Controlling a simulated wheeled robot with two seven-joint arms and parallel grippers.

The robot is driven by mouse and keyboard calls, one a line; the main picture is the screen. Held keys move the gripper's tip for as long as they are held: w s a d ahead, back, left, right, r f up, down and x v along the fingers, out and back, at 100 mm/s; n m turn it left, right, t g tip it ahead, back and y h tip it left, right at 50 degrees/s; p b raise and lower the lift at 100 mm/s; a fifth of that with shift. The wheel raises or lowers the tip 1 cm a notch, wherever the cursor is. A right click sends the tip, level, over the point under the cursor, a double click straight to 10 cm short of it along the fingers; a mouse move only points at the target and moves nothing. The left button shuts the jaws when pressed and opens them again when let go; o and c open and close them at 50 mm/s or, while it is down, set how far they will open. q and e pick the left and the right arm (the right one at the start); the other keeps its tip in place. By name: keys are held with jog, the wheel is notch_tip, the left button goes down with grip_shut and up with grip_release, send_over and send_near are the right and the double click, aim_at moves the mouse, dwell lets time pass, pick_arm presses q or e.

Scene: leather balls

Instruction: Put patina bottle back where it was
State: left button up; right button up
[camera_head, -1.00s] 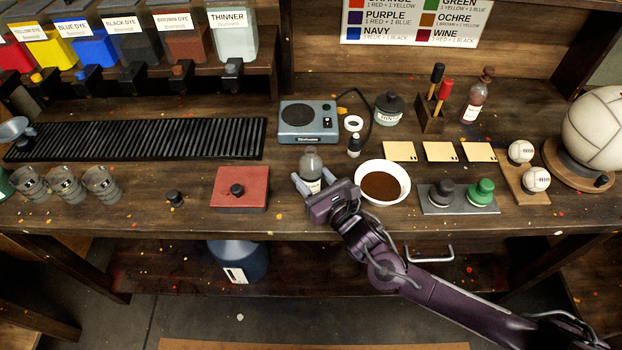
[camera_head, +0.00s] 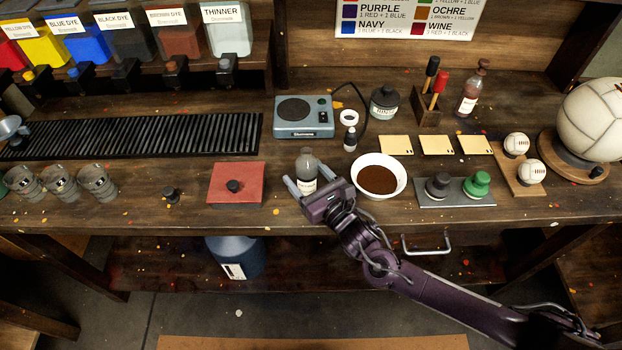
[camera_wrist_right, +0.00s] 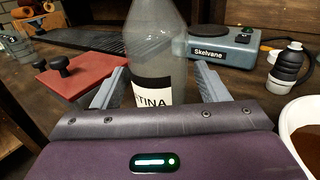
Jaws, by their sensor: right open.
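The patina bottle (camera_head: 307,172) is a clear bottle with a white and black label, partly reading "TINA" in the right wrist view (camera_wrist_right: 156,75). It appears upright on the bench top, between the red box and the white bowl. My right gripper (camera_head: 307,185) is open, with one finger on each side of the bottle. In the right wrist view, gaps show between the bottle and the fingers (camera_wrist_right: 155,90). The bottle's base is hidden behind the gripper body. My left gripper is not in view.
A white bowl of brown powder (camera_head: 379,176) stands close to the right of the gripper. A red box (camera_head: 237,184) is to the left. A grey Skelvane device (camera_head: 304,117) and a small dark bottle (camera_head: 350,139) are behind. The bench's front edge is close.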

jog(key=b+v, duration=0.1)
jog(key=v, duration=1)
jog(key=shift+b, duration=0.4)
jog(key=shift+s+d+r, duration=0.15)
jog(key=shift+s+d, duration=0.1)
jog(key=shift+s, duration=0.15)
